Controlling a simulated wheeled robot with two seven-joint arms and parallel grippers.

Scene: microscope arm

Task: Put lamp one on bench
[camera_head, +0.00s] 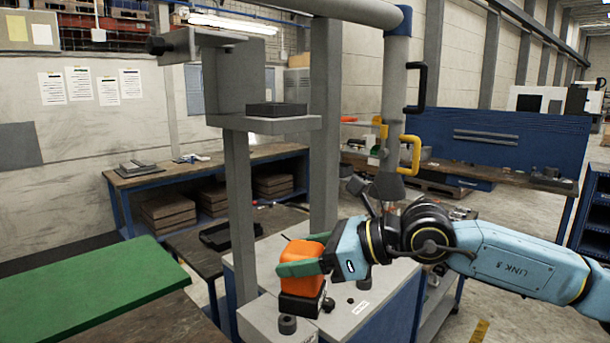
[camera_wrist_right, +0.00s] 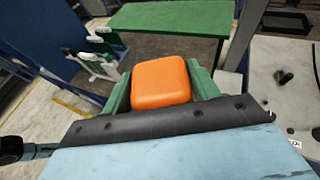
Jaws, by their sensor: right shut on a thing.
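An orange block-like thing with a dark lower part (camera_head: 306,262), which may be the lamp, is in my right gripper (camera_head: 300,268). The green fingers are shut on its sides. In the head view it is just above or on the light grey machine top; I cannot tell whether it touches. It also shows in the right wrist view (camera_wrist_right: 161,82) between the green fingers. A bench with a green top (camera_head: 85,295) is at the lower left, apart from the gripper; it also shows in the right wrist view (camera_wrist_right: 170,20). My left gripper is not in view.
A grey column frame (camera_head: 240,200) with a small shelf stands just left of and behind the right gripper. The light grey machine top (camera_head: 345,300) has dark knobs. The green top is bare where it shows. A wooden workbench (camera_head: 215,170) stands behind.

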